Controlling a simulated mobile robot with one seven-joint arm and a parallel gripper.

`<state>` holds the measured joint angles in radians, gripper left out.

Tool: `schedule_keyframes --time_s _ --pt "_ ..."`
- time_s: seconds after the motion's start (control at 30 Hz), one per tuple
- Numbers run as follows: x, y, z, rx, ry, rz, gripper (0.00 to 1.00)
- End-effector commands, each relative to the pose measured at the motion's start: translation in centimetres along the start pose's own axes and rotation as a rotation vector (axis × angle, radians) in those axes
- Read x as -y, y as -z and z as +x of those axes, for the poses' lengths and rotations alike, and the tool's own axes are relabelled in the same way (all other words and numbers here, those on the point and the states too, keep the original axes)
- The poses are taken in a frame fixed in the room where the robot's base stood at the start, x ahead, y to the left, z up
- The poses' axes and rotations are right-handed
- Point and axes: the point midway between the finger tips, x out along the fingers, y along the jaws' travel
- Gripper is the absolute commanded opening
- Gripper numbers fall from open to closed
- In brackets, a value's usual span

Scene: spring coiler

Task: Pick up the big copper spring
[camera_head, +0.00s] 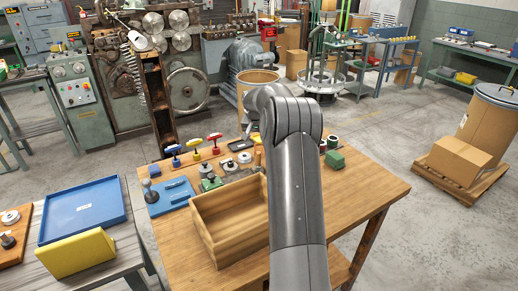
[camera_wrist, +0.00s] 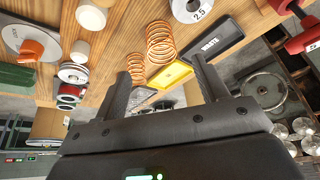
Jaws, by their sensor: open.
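Two copper springs stand on the wooden table in the wrist view. The larger-looking copper spring (camera_wrist: 160,42) is near the top middle, and a smaller-looking one (camera_wrist: 135,66) is just left of and below it, close to my left finger in the picture. My gripper (camera_wrist: 160,66) is open, its two dark fingers spread apart with nothing held between them. The larger spring shows beyond the gap between the fingertips, apart from them. In the head view my arm hides the gripper, and I cannot make out the springs there.
In the wrist view, a yellow tray (camera_wrist: 171,75) and a black tray marked WASTE (camera_wrist: 212,41) lie beside the springs. A disc marked 2.5 (camera_wrist: 193,8) and several spools are close by. In the head view, an open wooden box (camera_head: 231,245) stands on the table (camera_head: 365,205).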

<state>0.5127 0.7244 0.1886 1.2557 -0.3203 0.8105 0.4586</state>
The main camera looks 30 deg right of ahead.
Motion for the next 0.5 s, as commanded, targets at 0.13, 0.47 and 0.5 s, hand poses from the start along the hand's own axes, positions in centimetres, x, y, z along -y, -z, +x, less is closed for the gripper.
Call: schedule_keyframes --time_s 0.13,0.47,0.5 --pt "0.0 -0.1 2.6 0.004 -0.001 0.0 0.67" --pt "0.0 -0.2 6.5 0.004 0.0 0.0 0.67" --pt "0.0 -0.3 7.1 0.004 0.0 0.001 0.67"
